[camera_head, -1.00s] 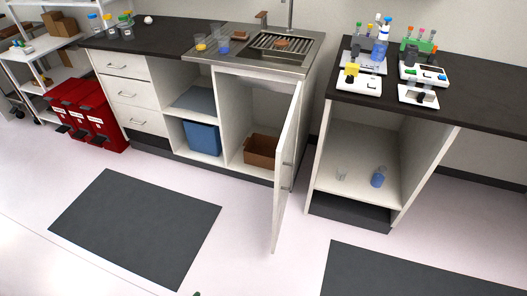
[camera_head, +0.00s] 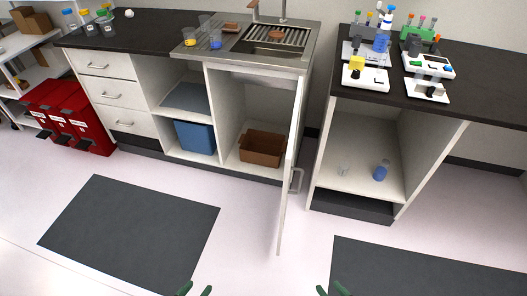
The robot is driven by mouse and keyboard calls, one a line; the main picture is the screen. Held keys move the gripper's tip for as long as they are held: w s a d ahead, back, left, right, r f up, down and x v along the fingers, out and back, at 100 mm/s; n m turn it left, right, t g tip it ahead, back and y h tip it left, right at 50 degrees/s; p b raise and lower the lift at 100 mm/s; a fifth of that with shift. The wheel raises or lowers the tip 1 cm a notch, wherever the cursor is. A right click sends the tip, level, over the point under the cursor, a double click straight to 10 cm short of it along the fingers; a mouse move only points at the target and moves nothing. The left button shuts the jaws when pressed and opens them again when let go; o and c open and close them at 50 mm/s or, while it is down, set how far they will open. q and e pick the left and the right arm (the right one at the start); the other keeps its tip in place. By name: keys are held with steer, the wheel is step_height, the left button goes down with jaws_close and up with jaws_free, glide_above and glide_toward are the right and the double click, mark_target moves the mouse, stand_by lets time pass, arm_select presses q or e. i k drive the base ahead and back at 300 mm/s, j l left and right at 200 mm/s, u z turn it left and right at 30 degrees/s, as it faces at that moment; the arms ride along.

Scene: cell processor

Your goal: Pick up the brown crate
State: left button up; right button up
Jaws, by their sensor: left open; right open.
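The brown crate (camera_head: 262,148) is an open-topped box. It sits on the floor of the cupboard under the sink. The cupboard door (camera_head: 291,170) stands open and sticks out towards me, on the right of the crate. My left gripper (camera_head: 195,290) shows at the bottom edge with its two green fingertips apart, open and empty. My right gripper (camera_head: 333,290) shows at the bottom edge further right, also open and empty. Both grippers are well short of the crate. Only their fingertips are in view.
A blue bin (camera_head: 194,137) stands in the compartment left of the crate. Dark floor mats (camera_head: 130,235) lie in front, with clear floor between them. Red bins (camera_head: 70,115) stand at the left. A second bench (camera_head: 400,100) with lab devices stands at the right.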

mark_target(258, 147)
steer(key=i+j, duration=1.05)
steer(key=i+z, duration=0.05)
steer(key=i, duration=0.05)
